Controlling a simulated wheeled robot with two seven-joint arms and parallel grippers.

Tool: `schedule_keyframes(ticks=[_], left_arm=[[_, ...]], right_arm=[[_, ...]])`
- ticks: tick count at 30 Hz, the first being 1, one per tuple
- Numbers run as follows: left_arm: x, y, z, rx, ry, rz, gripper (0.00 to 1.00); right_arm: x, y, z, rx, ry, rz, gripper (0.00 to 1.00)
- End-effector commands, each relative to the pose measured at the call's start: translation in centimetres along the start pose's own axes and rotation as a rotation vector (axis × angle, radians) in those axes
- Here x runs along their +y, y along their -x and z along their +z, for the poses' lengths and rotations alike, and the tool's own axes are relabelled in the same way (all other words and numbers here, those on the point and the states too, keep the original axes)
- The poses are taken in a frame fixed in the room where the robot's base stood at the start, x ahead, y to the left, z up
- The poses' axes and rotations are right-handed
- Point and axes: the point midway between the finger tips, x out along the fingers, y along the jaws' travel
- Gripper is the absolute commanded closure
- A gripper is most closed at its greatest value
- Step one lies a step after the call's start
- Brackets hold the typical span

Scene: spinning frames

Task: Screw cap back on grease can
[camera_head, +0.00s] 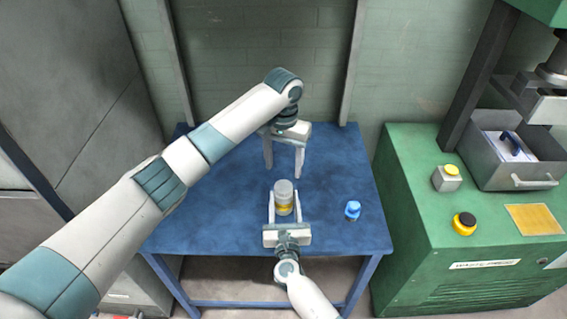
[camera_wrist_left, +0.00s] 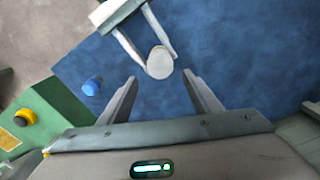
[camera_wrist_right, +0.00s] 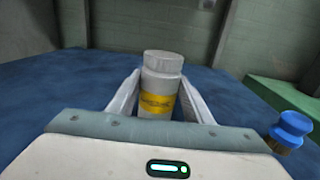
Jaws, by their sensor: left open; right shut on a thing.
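The grease can (camera_head: 283,205) is a whitish can with a yellow label, upright between the fingers of my right gripper (camera_head: 284,196) over the front middle of the blue table. In the right wrist view the can (camera_wrist_right: 159,103) has a pale, wider cap (camera_wrist_right: 163,61) on its top, looking level; I cannot tell how tightly it sits. From above, the cap (camera_wrist_left: 160,62) shows as a pale disc. My right gripper is shut on the can. My left gripper (camera_head: 284,168) is open and empty, pointing down just behind the can, with its fingers apart.
A small blue-topped bottle (camera_head: 352,210) stands on the blue table (camera_head: 215,215), right of the can. A green machine (camera_head: 425,215) with yellow buttons and a grey bin (camera_head: 510,155) stands at the right. The table's left and back right are clear.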

Motion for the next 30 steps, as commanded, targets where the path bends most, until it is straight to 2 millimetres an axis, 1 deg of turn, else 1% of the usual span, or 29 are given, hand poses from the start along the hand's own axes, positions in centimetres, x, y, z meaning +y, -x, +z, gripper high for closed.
schedule_keyframes(ticks=[5, 8, 15, 21, 25, 30], left_arm=[[0.0, -0.9, 0.0, -0.002, 0.0, -0.001, 0.42], [0.0, -1.8, 0.1, -0.002, -0.001, -0.001, 0.42], [0.0, -4.9, 0.1, -0.002, -0.001, 0.0, 0.42], [0.0, -7.0, 0.1, -0.002, -0.001, 0.0, 0.42], [0.0, -7.8, 0.0, -0.002, -0.001, 0.0, 0.42], [0.0, -8.0, 0.0, -0.001, -0.001, 0.0, 0.42]], right_arm=[[0.0, 0.0, 0.0, -0.001, 0.0, 0.0, 1.0], [0.0, 0.0, 0.0, -0.001, 0.0, 0.0, 1.0], [0.0, 0.0, 0.1, -0.001, 0.0, 0.0, 1.0], [0.0, 0.0, 0.1, -0.001, 0.0, 0.0, 1.0], [0.0, 0.0, 0.1, -0.001, 0.0, 0.0, 1.0], [0.0, 0.0, 0.1, -0.001, 0.0, 0.0, 1.0]])
